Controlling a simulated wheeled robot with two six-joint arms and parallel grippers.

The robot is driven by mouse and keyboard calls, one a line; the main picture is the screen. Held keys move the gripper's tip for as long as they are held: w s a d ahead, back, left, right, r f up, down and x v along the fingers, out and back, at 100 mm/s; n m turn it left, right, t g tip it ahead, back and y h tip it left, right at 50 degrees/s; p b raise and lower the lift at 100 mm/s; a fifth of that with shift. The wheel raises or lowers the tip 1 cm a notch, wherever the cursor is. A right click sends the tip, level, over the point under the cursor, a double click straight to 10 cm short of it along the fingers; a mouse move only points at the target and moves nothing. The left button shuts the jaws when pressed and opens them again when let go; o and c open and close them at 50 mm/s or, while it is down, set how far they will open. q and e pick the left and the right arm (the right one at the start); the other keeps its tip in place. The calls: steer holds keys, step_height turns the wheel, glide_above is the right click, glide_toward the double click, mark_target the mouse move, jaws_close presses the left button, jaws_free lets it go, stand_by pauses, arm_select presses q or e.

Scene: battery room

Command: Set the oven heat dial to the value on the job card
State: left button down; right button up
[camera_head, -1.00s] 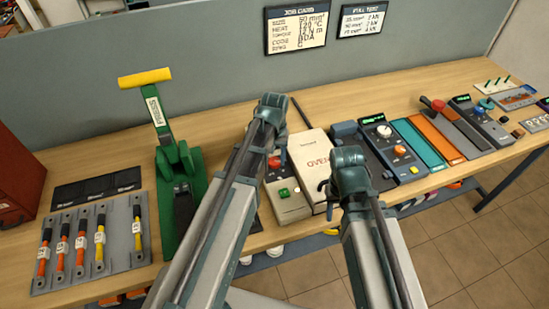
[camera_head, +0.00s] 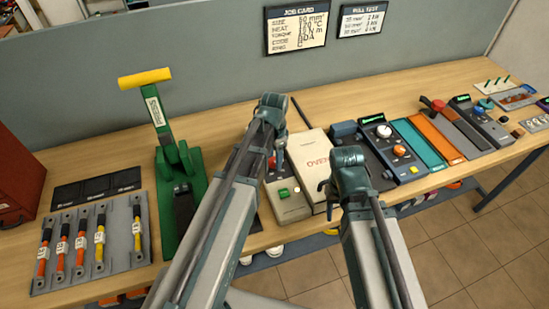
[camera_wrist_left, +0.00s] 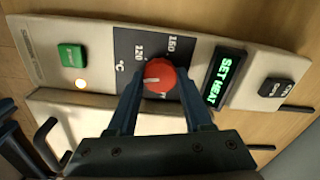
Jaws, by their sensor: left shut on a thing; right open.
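The oven heat dial (camera_wrist_left: 160,77) is a red knob with a white mark, on a dark scale plate marked 120 and 150 °C. In the left wrist view the mark points to the left; its exact reading is unclear. My left gripper (camera_wrist_left: 159,84) is shut on the dial, one finger on each side. In the head view this gripper (camera_head: 280,148) partly hides the dial (camera_head: 271,163). The oven display (camera_wrist_left: 224,79) reads "SET HEAT". The job card (camera_head: 296,28) on the back panel appears to read heat 120 °C. My right gripper (camera_head: 323,187) is open, beside the oven lid (camera_head: 313,160).
A green lever press (camera_head: 180,190) and cable rack (camera_head: 118,245) stand left. A dial unit (camera_head: 378,140) stands right of the oven.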

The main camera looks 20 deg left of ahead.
mark_target(274, 161)
arm_select(q)
steer(key=m, duration=0.4)
steer(key=shift+m, duration=2.6)
steer(key=shift+c, duration=1.5)
jaws_free()
steer(key=shift+r, duration=0.1)
step_height(274, 161, up, 14)
steer(key=p, duration=1.3)
steer(key=shift+f+p, duration=0.2)
steer(key=shift+p, duration=0.2)
